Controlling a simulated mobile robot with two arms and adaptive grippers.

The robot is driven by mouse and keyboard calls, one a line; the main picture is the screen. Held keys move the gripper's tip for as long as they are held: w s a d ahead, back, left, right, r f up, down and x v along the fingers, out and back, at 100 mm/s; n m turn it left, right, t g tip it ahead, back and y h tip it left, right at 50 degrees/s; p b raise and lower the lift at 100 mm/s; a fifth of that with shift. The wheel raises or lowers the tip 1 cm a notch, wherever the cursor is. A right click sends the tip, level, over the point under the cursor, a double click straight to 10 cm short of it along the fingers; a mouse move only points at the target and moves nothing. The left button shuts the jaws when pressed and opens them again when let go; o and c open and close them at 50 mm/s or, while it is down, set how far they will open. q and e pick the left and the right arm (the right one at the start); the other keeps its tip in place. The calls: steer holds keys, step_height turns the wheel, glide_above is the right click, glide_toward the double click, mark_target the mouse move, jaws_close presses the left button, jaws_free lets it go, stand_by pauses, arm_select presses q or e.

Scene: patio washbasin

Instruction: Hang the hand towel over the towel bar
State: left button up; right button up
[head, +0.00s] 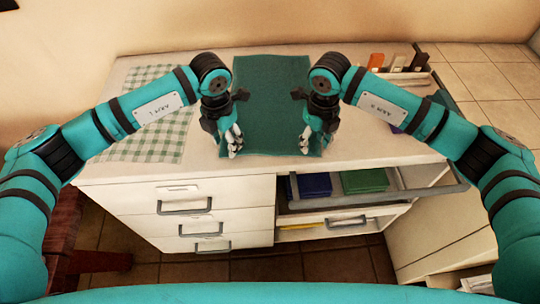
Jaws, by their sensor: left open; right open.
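A dark teal cloth, apparently the hand towel (270,95), lies flat on the white counter, from near its back edge to near its front edge. My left gripper (234,147) is open at the cloth's front left side. My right gripper (306,146) is open at its front right side. Both point down; I cannot tell whether either touches the cloth. A grey rail (430,193) runs along the front of the cabinet's upper right compartment; I cannot tell whether it is the towel bar.
A green checkered cloth (145,143) lies on the counter (205,152) at left. Blue (311,185) and green (363,181) folded items sit in the open upper right compartment. Several upright items stand in a tray at back right. A reddish wooden piece (66,222) stands at lower left.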

arm_select(q)
steer(key=shift+f, duration=0.25)
arm_select(e)
steer(key=shift+w+f, duration=0.1)
steer(key=shift+f, duration=0.1)
steer(key=shift+f, duration=0.1)
arm_select(q)
steer(key=shift+s, duration=0.1)
jaws_close()
arm_select(e)
steer(key=shift+d+f, duration=0.1)
jaws_close()
arm_select(q)
steer(key=shift+a, duration=0.1)
steer(key=shift+a+f, duration=0.1)
arm_select(e)
steer(key=shift+s+d+f, duration=0.1)
steer(key=shift+s, duration=0.1)
